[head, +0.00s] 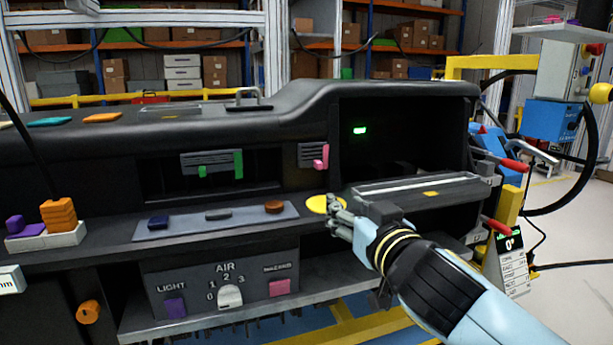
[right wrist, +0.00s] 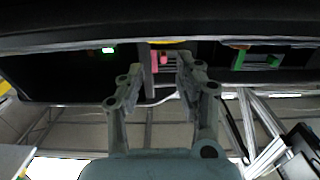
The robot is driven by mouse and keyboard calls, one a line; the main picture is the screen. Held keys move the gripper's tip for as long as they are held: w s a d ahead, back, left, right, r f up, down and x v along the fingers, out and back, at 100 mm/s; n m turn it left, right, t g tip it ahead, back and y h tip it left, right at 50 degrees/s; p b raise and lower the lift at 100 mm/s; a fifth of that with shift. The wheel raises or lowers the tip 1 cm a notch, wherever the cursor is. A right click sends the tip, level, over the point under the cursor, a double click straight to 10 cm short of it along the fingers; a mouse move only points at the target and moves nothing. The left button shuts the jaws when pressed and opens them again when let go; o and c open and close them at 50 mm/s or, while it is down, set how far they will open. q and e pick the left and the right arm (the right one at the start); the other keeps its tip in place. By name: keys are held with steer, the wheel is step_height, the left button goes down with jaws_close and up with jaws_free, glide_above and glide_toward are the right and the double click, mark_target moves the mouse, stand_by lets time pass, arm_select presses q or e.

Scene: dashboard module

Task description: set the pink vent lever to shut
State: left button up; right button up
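The pink vent lever (head: 325,152) is an upright pink bar at the right edge of a small grey vent (head: 307,154). A smaller pink tab sits low beside it. In the right wrist view the pink lever (right wrist: 154,60) shows beyond the fingers, in the gap between the tips. My right gripper (head: 338,214) is in front of the dashboard, below and slightly right of the lever, apart from it. In the right wrist view its two fingers (right wrist: 160,75) are spread and empty. My left gripper is not in view.
A yellow disc (head: 323,204) lies on the ledge beside my right fingers. A second vent (head: 208,162) with a green lever (head: 238,163) is to the left. An open compartment (head: 400,130) with a green light is to the right. The AIR panel (head: 226,275) is below.

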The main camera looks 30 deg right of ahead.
mark_target(320, 165)
steer(key=shift+t, duration=0.3)
steer(key=w+r+p, duration=0.1)
steer(key=w, duration=0.2)
steer(key=w+d+r+p, duration=0.1)
steer(key=w, duration=0.2)
steer(key=w+d+r+p, duration=0.1)
steer(key=w+r, duration=0.1)
steer(key=w, duration=0.1)
steer(key=shift+w, duration=0.3)
steer(key=shift+w+d+f, duration=0.1)
steer(key=shift+w, duration=0.5)
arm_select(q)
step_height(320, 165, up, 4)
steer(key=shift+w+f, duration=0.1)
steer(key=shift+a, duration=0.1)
arm_select(e)
jaws_close()
